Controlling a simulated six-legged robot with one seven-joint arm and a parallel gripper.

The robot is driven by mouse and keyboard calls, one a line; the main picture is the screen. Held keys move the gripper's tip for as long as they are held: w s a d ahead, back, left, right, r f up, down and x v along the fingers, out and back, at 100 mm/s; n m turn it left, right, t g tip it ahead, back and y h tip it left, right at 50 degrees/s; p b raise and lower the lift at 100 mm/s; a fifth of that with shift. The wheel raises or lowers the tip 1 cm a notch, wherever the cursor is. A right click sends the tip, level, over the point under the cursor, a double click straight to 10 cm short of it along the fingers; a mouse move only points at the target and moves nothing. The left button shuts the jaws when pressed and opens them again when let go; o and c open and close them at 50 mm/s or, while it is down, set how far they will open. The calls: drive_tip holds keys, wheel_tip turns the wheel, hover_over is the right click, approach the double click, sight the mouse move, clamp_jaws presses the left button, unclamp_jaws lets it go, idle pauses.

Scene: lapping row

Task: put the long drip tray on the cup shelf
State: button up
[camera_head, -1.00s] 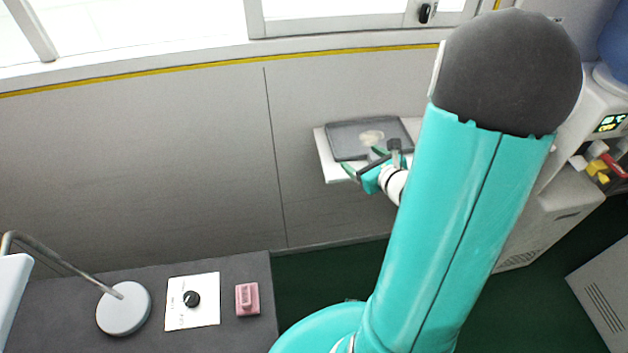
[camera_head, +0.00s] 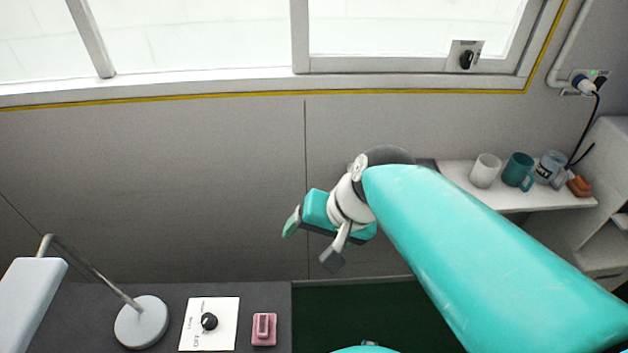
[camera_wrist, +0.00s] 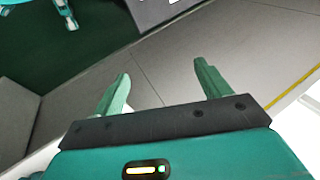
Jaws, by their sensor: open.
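The cup shelf (camera_head: 455,175) is a white ledge on the wall at the right in the head view. A small dark grey piece (camera_head: 428,164) shows at its left end beside my arm. It looks like part of the long drip tray; my arm hides the rest. My gripper (camera_head: 311,242) is open and empty, left of the shelf and in front of the bare wall. In the wrist view its two green fingers (camera_wrist: 161,88) stand apart with nothing between them.
A white mug (camera_head: 485,170), a teal mug (camera_head: 518,170) and a grey mug (camera_head: 549,167) stand on the shelf. A dark desk at lower left holds a lamp (camera_head: 140,322), a white dial panel (camera_head: 225,325) and a pink block (camera_head: 264,328). The wall left of my gripper is clear.

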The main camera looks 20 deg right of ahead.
drive_tip(key=shift+s+d+r+n+t+h, duration=0.35)
drive_tip(key=shift+r+n+h, duration=0.25)
drive_tip(key=shift+r+n, duration=0.2)
drive_tip(key=shift+s+d+r+n+t+h, duration=0.25)
drive_tip(key=shift+d+r+n+h, duration=0.2)
drive_tip(key=shift+r+n+h, duration=0.25)
drive_tip(key=shift+s+d+r+n+t+h, duration=0.25)
drive_tip(key=shift+d+r+n+h, duration=0.2)
drive_tip(key=shift+r+n, duration=0.4)
drive_tip(key=shift+f, duration=0.15)
